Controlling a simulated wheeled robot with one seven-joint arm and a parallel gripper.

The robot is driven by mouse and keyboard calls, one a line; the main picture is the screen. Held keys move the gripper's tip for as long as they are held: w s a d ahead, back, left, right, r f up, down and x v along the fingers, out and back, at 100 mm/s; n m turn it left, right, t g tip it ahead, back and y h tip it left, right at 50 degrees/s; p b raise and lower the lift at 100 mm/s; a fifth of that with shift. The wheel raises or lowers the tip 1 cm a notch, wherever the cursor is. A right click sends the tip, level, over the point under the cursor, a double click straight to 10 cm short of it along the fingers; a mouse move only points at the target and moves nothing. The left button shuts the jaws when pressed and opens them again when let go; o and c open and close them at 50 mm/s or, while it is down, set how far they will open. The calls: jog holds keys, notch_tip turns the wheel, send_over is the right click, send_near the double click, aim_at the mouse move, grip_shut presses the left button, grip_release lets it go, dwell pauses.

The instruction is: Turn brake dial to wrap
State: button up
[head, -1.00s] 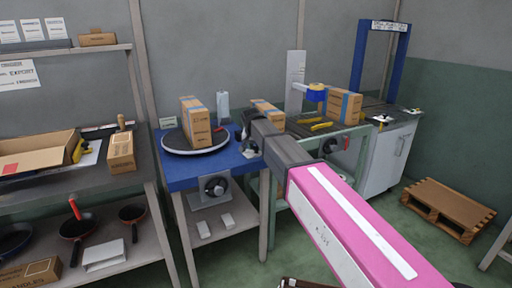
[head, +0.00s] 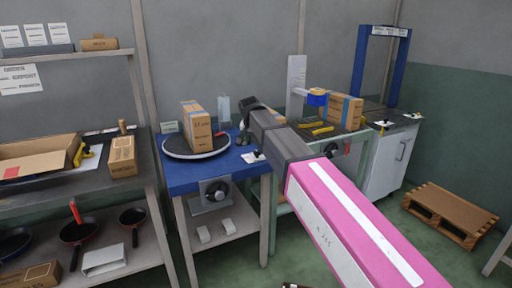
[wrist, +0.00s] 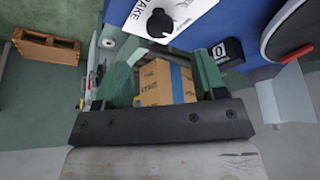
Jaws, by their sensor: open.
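The brake dial (wrist: 160,22) is a black knob on a white plate whose visible lettering ends in "AKE", at the top of the wrist view. The white plate (head: 253,157) shows small on the front right of the blue table in the head view. My gripper (wrist: 165,78) is open, its two fingers apart with nothing held between them. The dial lies beyond the fingertips in the picture, apart from them. In the head view my gripper (head: 244,122) hangs over the table's right end, partly hidden by my arm. The dial's exact setting is unclear.
A carton (head: 196,128) stands on the black turntable (head: 179,149) left of my gripper. A black block marked 0 (wrist: 226,52) sits beside the dial plate. Another carton (head: 345,110) stands on the green conveyor at right. A pallet (head: 449,212) lies on the floor.

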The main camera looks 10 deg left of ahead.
jog(key=v, duration=0.3)
dwell(0.4)
